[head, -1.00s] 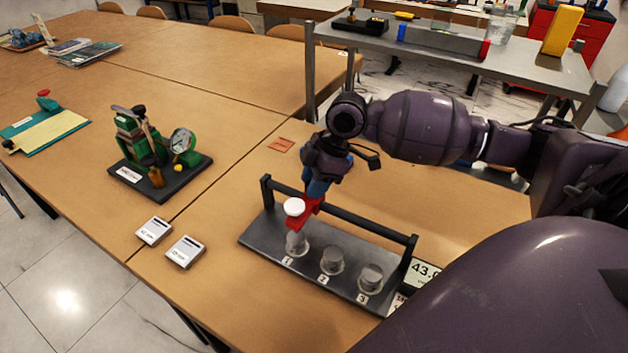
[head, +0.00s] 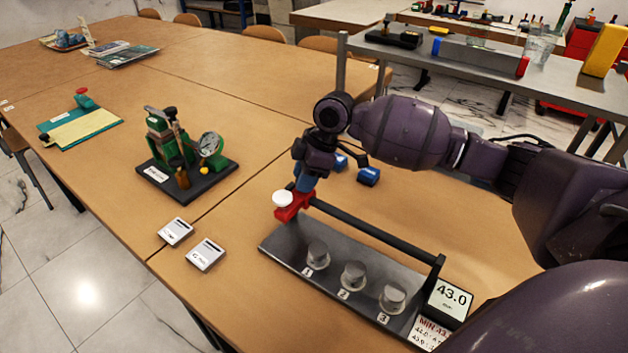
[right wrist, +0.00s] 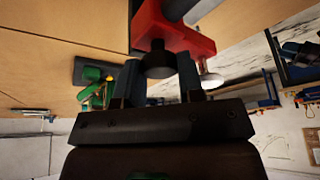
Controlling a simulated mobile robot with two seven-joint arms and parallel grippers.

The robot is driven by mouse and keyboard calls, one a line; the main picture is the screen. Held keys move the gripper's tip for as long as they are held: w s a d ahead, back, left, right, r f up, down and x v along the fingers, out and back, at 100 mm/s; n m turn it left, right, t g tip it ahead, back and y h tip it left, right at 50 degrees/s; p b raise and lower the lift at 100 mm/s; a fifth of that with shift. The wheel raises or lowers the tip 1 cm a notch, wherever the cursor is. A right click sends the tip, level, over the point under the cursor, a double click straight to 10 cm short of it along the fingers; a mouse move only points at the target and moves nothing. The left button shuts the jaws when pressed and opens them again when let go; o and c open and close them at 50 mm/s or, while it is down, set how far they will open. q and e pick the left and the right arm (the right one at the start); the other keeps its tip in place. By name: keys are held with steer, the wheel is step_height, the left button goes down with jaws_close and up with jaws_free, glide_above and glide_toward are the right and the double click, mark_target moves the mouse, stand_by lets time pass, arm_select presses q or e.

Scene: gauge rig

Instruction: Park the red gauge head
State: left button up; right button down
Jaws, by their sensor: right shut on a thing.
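The red gauge head (head: 292,204), with a white round cap (head: 282,198), sits at the left end of the dark rail (head: 375,228) of the gauge rig. My right gripper (head: 306,184), with blue fingers, is shut on it from behind and above. In the right wrist view the fingers close around a dark knob (right wrist: 159,62) below the red body (right wrist: 172,28). The rig's grey base (head: 288,243) carries three metal pucks marked 1 (head: 318,254), 2 (head: 353,275) and 3 (head: 392,297), left to right; the head stands left of puck 1. My left gripper is not in view.
A display (head: 449,300) reading 43.0 stands at the rig's right end. The table between is clear.

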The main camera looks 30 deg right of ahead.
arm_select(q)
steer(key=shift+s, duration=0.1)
arm_select(e)
steer(key=shift+w+r, duration=0.1)
steer(key=shift+w, duration=0.05)
steer(key=c, duration=1.1)
jaws_free()
steer(key=o, duration=0.3)
steer(key=shift+w+a, duration=0.15)
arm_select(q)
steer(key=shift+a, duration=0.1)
arm_select(e)
steer(key=shift+o, duration=0.2)
arm_select(q)
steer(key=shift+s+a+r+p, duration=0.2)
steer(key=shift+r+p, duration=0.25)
steer(key=shift+p, duration=0.55)
arm_select(e)
steer(key=v, duration=1)
steer(key=shift+s+d+r, duration=0.2)
steer(key=shift+d+r, duration=0.05)
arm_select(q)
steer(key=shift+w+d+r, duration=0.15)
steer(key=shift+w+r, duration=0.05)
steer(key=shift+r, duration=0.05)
